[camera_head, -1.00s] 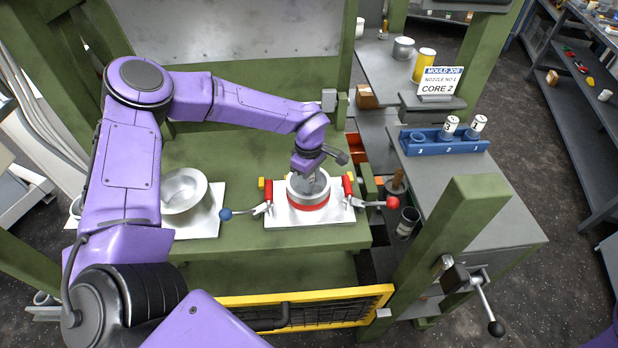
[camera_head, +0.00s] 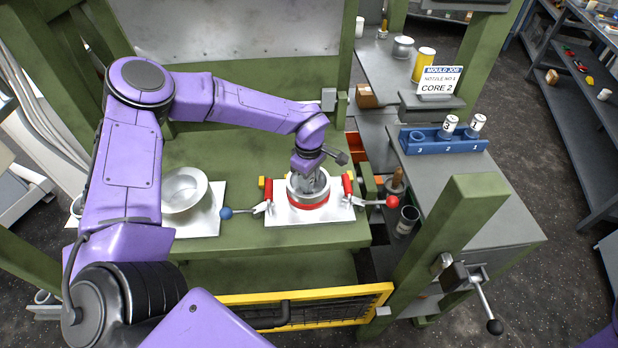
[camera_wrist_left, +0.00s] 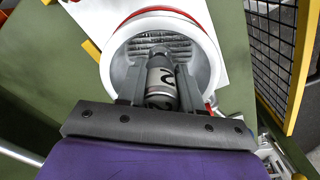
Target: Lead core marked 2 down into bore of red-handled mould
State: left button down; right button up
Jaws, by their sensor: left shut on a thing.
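The mould (camera_head: 308,206) is a pale metal ring with a red band low on its side, on a white plate, with red handles at both sides. My left gripper (camera_head: 313,184) points down into its open mouth. In the left wrist view my left gripper (camera_wrist_left: 160,78) is shut on the core (camera_wrist_left: 161,84), a grey cylinder with a white label marked 2. The core is within the outline of the mould's mouth (camera_wrist_left: 208,65); how deep it sits I cannot tell. The ribbed inner wall shows beyond it. My right gripper is not in view.
A lever with a red ball (camera_head: 393,201) reaches right of the mould and one with a blue ball (camera_head: 226,213) reaches left. A white flanged bowl (camera_head: 185,190) stands at left. A blue rack (camera_head: 432,146) holds two white-topped cores. A sign (camera_head: 439,80) reads CORE 2.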

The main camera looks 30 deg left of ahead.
pick_arm(q)
jog(key=shift+f+b, duration=0.95)
jog(key=shift+f, duration=0.75)
jog(key=c, duration=0.7)
grip_release()
jog(key=shift+o, duration=0.2)
notch_tip(320, 180, up, 11)
jog(key=shift+f+b, duration=0.2)
jog(key=shift+b, duration=0.65)
